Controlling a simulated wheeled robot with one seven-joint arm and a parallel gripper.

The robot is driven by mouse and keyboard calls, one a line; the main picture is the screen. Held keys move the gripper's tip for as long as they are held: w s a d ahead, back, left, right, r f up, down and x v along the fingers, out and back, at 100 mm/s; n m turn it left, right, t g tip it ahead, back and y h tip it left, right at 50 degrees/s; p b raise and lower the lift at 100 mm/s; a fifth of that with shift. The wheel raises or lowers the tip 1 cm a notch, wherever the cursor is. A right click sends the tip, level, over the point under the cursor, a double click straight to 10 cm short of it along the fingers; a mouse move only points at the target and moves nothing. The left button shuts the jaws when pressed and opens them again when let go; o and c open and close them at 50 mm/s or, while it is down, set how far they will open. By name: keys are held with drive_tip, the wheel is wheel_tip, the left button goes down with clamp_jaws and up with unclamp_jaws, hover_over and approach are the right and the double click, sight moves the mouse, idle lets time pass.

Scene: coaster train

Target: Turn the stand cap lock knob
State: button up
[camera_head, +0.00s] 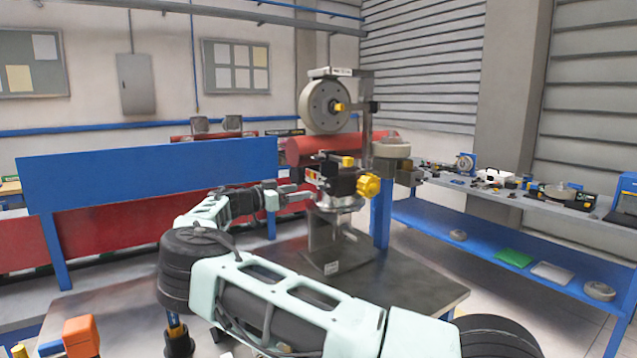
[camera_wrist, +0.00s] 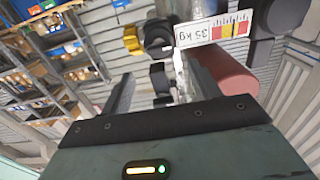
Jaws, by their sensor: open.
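The stand (camera_head: 325,245) rises from the dark table with a black and grey mechanism on its column. A large yellow knob (camera_head: 368,186) sits on the right side of that mechanism, and a smaller yellow part (camera_head: 346,161) is on top. A small yellow knob (camera_head: 340,106) is at the centre of the grey wheel above. I cannot tell which is the cap lock knob. My gripper (camera_head: 300,192) is open, just left of the mechanism. In the wrist view, a yellow knob (camera_wrist: 133,40) shows beyond my open gripper (camera_wrist: 152,85); nothing is visibly held.
A grey wheel (camera_head: 325,106) and a red cylinder (camera_head: 312,149) stand above and behind the mechanism. A blue panel (camera_head: 150,175) is at left. A blue-framed bench (camera_head: 480,225) with several parts is at right. A label reading 35 kg (camera_wrist: 213,29) hangs close in the wrist view.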

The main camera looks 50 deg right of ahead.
sight(321, 188)
drive_tip(key=p+x, duration=0.3)
drive_tip(key=x, duration=0.5)
drive_tip(key=shift+d, duration=0.1)
drive_tip(key=c, duration=1)
